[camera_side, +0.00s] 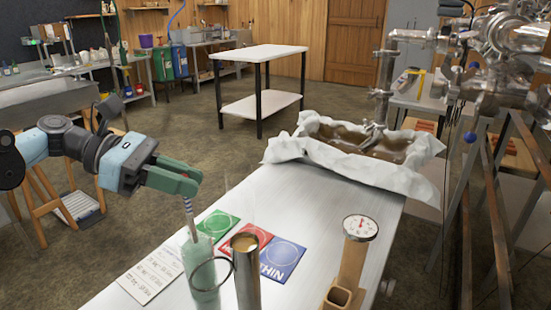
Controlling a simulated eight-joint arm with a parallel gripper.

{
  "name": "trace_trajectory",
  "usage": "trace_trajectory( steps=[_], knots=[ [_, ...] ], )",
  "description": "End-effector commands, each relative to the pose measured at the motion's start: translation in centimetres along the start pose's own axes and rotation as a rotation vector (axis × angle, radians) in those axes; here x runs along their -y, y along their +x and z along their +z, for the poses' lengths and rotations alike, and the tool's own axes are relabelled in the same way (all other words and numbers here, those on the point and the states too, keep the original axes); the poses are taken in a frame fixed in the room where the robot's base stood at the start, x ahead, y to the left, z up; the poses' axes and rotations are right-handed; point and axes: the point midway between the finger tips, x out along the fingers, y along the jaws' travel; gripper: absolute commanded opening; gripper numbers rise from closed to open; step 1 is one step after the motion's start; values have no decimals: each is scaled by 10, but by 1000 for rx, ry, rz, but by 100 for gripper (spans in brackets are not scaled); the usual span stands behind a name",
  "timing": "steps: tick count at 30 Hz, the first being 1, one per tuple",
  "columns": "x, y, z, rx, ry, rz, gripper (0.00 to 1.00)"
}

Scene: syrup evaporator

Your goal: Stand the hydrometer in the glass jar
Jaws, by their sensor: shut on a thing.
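My gripper (190,186), with green fingers, is shut on the upper stem of the hydrometer (189,216). The hydrometer is a thin, pale, striped stem hanging about upright below the fingertips. The glass jar (202,285) is a pale green, see-through cylinder on the near part of the table, directly below my gripper. The stem's lower part overlaps the jar's mouth in this view. I cannot tell whether its lower end is inside the jar or in front of or behind it.
A metal cup (247,285) with amber content and a dark ring handle stands close right of the jar. Green, red and blue cards (284,258) and a written sheet (150,275) lie around. A wooden stand with a dial (360,228) is right. A cloth-lined tray (290,147) stands behind.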

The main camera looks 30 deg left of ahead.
Motion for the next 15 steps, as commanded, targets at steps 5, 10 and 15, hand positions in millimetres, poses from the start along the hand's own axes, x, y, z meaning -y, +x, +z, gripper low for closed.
trace_trajectory(
  steps=[5, 10, 15],
  knots=[
    [0, 4, -11, 0, 0, 0, 1],
    [0, 8, -19, 0, 0, 0, 1],
    [0, 10, -24, 0, 0, 0, 1]
  ],
)
